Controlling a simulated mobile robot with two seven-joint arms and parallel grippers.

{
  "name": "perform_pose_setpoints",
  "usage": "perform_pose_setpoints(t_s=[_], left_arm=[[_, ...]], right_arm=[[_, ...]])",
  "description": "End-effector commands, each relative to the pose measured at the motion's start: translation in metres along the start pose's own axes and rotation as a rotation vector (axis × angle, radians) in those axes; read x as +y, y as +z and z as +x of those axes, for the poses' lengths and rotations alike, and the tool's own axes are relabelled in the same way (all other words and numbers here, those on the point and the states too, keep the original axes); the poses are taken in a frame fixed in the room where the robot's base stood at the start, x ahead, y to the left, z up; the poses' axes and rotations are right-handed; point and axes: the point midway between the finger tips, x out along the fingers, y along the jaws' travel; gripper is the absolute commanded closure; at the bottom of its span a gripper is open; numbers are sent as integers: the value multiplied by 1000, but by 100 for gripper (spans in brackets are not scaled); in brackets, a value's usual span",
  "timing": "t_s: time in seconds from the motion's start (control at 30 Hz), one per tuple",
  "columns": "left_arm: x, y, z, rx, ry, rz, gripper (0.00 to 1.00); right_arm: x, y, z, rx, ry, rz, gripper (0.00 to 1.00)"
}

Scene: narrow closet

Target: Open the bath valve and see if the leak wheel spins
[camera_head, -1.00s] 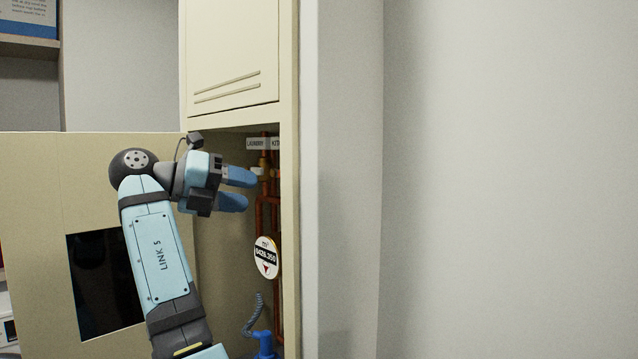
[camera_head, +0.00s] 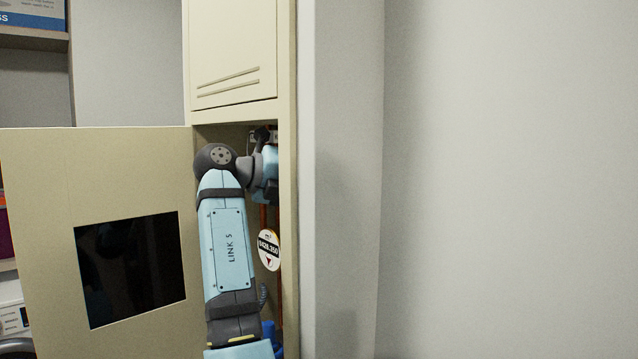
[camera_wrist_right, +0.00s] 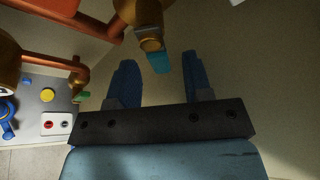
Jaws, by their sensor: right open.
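In the right wrist view, a brass valve body (camera_wrist_right: 142,14) with a small teal tab (camera_wrist_right: 160,62), perhaps its handle, sits on the copper pipework. My right gripper (camera_wrist_right: 158,60) is open, its two blue fingers pointing toward the tab. The tab appears between the fingertips; I cannot tell whether they touch it. In the head view my right arm reaches into the open closet, its fingers hidden. I cannot make out a leak wheel or the valve labels. My left gripper is not in view.
The open beige door (camera_head: 45,190) with a dark window stands left of my arm. The closet's right frame (camera_head: 289,200) is close beside the hand. Copper pipes (camera_wrist_right: 60,20) and a grey panel (camera_wrist_right: 62,100) with knobs are left in the wrist view.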

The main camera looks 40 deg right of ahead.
Motion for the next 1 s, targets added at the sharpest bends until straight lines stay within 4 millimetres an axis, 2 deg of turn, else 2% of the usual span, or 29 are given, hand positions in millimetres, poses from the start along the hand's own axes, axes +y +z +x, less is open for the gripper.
perform_pose_setpoints(t_s=[0.2, 0.53, 0.57, 0.73, 1.0], left_arm=[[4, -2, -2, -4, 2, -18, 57], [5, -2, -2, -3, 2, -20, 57], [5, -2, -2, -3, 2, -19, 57], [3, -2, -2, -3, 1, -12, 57], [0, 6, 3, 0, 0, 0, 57]], right_arm=[[1, 0, 23, 1, 1, -2, 54], [1, 0, 26, 0, 0, -1, 54], [1, 0, 26, 0, 0, -1, 59], [1, 0, 26, 0, 0, -1, 98], [5, -2, 28, 1, 11, 32, 100]])
